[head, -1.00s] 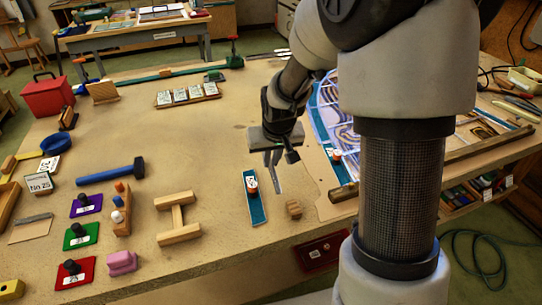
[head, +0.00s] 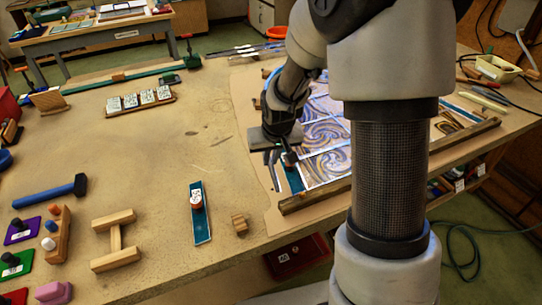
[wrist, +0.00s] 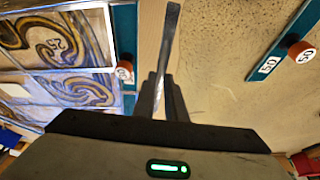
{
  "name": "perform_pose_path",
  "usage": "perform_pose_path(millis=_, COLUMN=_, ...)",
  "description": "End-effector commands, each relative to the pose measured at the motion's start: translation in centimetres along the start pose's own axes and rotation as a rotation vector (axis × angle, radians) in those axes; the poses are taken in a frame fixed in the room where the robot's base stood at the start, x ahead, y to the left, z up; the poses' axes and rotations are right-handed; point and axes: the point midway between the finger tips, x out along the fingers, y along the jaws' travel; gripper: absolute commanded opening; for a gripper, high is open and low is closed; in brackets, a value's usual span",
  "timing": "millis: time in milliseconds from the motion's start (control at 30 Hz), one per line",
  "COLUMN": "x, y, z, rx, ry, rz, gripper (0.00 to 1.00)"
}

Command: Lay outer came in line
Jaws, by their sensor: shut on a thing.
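My gripper (head: 274,160) is shut on a thin grey came strip (wrist: 170,50), which sticks out beyond the fingertips in the wrist view. In the head view the gripper hangs over the left edge of the leaded panel (head: 325,135), a piece of swirled blue and tan glass with pale lines between its panes. A teal border piece (head: 293,180) with a red-topped knob lies along that edge. In the wrist view this border (wrist: 124,30) is just left of the held strip. I cannot tell whether the strip touches the table. My arm hides part of the panel.
A loose teal piece (head: 202,225) with a numbered knob lies left of the panel. A wooden batten (head: 315,195) runs along the panel's front edge. A small wooden block (head: 239,224) and an H-shaped wooden piece (head: 115,240) lie nearby. The table's middle left is clear.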

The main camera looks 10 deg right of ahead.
Motion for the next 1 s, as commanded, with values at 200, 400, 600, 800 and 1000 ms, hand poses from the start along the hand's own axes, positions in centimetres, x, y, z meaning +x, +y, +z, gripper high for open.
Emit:
perform_pose_path(millis=200, x=0.0, y=0.0, z=0.0, rx=0.000, ry=0.000, rz=0.000, gripper=0.00)
perform_pose_path(millis=400, x=0.0, y=0.0, z=0.0, rx=0.000, ry=0.000, rz=0.000, gripper=0.00)
perform_pose_path(millis=600, x=0.7, y=0.0, z=0.3, rx=0.000, ry=0.000, rz=0.000, gripper=0.00)
perform_pose_path(millis=800, x=2.3, y=0.0, z=1.0, rx=0.000, ry=0.000, rz=0.000, gripper=0.00)
perform_pose_path(millis=1000, x=4.0, y=0.0, z=1.7, rx=0.000, ry=0.000, rz=0.000, gripper=0.00)
